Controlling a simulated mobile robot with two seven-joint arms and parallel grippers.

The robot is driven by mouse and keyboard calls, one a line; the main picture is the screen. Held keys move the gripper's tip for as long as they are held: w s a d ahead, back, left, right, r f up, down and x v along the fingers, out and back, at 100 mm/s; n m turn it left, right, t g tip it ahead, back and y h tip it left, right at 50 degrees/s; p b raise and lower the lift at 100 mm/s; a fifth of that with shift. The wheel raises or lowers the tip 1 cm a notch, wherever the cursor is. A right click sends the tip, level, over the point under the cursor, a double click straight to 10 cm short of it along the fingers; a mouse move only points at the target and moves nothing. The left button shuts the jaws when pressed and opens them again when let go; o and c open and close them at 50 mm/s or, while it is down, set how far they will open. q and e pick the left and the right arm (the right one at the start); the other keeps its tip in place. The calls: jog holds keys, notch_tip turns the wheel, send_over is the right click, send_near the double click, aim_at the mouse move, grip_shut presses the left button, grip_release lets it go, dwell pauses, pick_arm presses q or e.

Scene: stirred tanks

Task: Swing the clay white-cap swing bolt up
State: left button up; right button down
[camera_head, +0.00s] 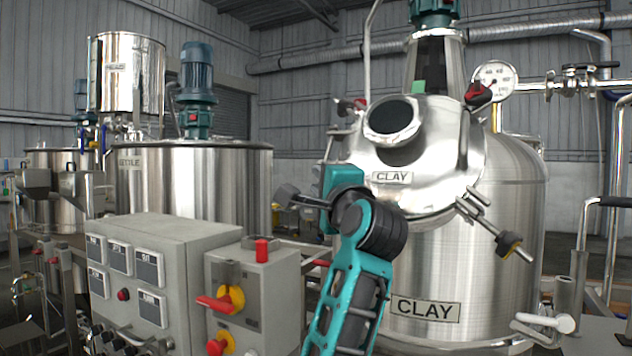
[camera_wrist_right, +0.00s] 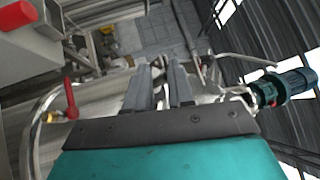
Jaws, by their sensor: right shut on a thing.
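The clay tank (camera_head: 432,270) stands at the right, with a shiny domed lid (camera_head: 440,160) labelled CLAY. My right gripper (camera_wrist_right: 165,72) reaches the left side of this lid. In the head view its teal hand hides the fingers and what they hold. In the right wrist view the two dark fingers are close together, with a narrow pale piece, the white-cap swing bolt (camera_wrist_right: 160,93), between them, mostly hidden. Its cap and angle cannot be made out. My left gripper is not in view.
Red-capped bolts (camera_head: 479,94) show at the lid's edge. A grey control box (camera_head: 150,270) and switch box (camera_head: 255,285) stand left of my arm. A white-ended lever (camera_head: 545,322) is at lower right.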

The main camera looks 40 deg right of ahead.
jog(key=c, duration=1.2)
grip_release()
jog(key=shift+s+d+r+m+h, duration=0.2)
jog(key=shift+s+d+h, duration=0.1)
jog(key=shift+d, duration=0.15)
jog(key=shift+s+d+r+m+h, duration=0.1)
jog(key=shift+s+d+m+h, duration=0.1)
jog(key=shift+d+h, duration=0.15)
jog(key=shift+c, duration=0.2)
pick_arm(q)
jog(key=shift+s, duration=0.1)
pick_arm(e)
jog(key=shift+o, duration=0.3)
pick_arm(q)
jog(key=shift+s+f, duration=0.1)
pick_arm(e)
jog(key=shift+f, duration=0.15)
pick_arm(q)
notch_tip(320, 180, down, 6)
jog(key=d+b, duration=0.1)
jog(key=b, duration=0.7)
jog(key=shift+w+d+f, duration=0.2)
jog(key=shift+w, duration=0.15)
pick_arm(e)
jog(key=s+a+f+y, duration=0.1)
jog(key=s+a+f, duration=0.2)
jog(key=s+a, duration=0.3)
jog(key=shift+s+a+n, duration=0.2)
jog(key=shift+s+n, duration=0.1)
jog(key=shift+s, duration=2.05)
